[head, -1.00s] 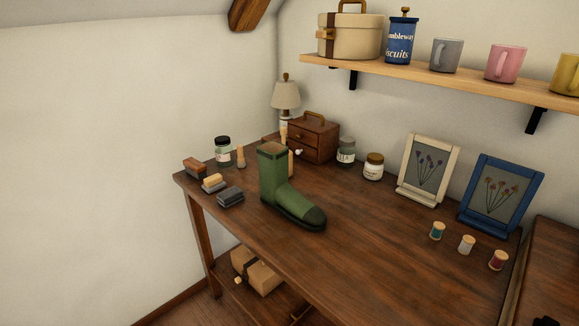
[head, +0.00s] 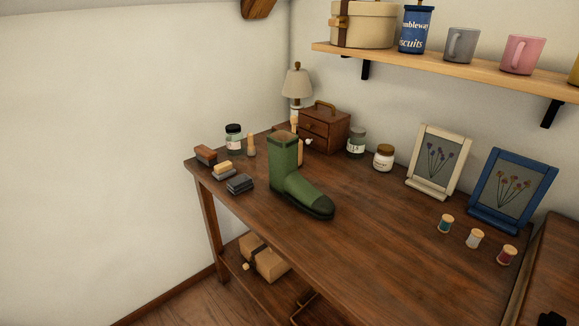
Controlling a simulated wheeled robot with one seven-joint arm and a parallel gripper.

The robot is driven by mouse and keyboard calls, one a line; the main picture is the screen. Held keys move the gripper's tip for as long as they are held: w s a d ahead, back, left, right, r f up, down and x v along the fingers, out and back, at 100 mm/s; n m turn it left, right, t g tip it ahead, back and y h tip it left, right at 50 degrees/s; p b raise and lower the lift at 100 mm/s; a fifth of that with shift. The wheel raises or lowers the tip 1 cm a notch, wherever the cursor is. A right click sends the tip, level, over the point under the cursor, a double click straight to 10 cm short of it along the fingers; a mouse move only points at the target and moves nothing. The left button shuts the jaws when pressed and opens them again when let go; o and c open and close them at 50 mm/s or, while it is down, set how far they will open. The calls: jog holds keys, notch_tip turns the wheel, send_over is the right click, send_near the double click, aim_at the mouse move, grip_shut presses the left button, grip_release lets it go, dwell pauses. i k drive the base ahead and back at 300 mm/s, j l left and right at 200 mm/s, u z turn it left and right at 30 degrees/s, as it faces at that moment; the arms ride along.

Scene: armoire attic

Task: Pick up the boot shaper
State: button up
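A light wooden piece (head: 265,258) with a dark band across it and a small pale knob at its left lies on the lower shelf under the table. It looks like the boot shaper, but I cannot be sure from its shape alone. A green boot (head: 291,181) with a dark sole and toe stands upright on the table, its toe to the right. Behind its shaft, pale wooden pieces are partly hidden. I cannot see my gripper in the head view.
The wooden table (head: 370,240) has brushes (head: 223,170), jars (head: 383,158), a small drawer chest (head: 325,129), two picture frames (head: 440,162) and thread spools (head: 475,239) on it. Its front middle is clear. A wall shelf (head: 450,77) holds mugs and tins. The lower shelf sits beneath the tabletop.

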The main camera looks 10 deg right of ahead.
aim_at(285, 179)
jog(key=i+j, duration=0.1)
jog(key=j, duration=0.35)
jog(key=i+j+z, duration=0.1)
jog(key=j, duration=0.35)
jog(key=i+j+z, duration=0.1)
jog(key=j, duration=0.4)
jog(key=i+j, duration=0.15)
jog(key=j, duration=0.3)
